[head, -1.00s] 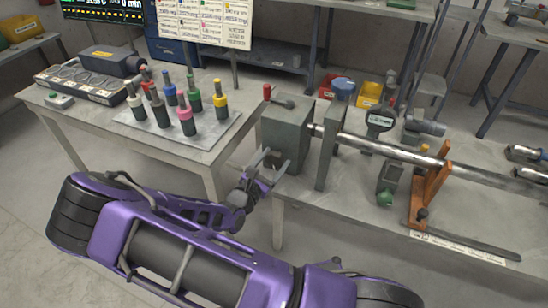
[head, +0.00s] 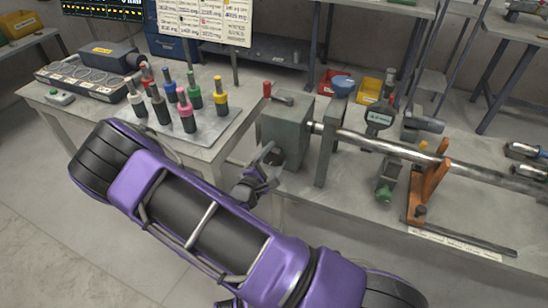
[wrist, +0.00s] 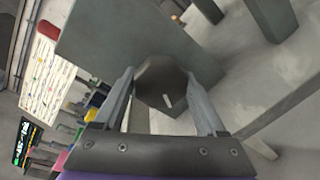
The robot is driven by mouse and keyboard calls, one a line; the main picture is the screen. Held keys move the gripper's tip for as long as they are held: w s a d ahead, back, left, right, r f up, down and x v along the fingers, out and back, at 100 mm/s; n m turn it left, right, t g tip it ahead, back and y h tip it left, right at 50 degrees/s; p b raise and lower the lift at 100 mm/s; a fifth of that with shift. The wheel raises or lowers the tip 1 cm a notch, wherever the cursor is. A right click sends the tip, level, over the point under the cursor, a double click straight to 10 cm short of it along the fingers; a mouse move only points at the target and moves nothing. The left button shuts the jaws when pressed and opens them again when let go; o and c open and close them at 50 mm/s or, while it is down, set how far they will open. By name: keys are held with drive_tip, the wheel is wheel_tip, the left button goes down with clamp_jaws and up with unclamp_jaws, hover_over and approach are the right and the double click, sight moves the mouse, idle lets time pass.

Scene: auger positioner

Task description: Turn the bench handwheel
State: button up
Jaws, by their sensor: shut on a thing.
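The handwheel (wrist: 163,88) is a dark, many-sided knob with a short white mark on its face, seen in the wrist view. It sits on the near side of a grey block (wrist: 120,35), which is also at the left end of the bench fixture in the head view (head: 284,122). My gripper (wrist: 160,76) is shut on the handwheel, one finger on each side of it. In the head view my gripper (head: 270,160) is at the block's near face, and its fingers and wrist largely hide the handwheel.
A steel shaft (head: 388,148) runs right from the block past a digital gauge (head: 380,118) and an orange stand (head: 428,190). A side table holds a plate with several coloured-collar tools (head: 187,118). Open floor lies between the tables.

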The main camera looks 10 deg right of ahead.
drive_tip(key=shift+s+d+f, duration=0.1)
idle(0.4)
drive_tip(key=o, duration=1.3)
drive_tip(key=v, duration=1.7)
drive_tip(key=shift+s+a, duration=0.1)
drive_tip(key=shift+a, duration=0.1)
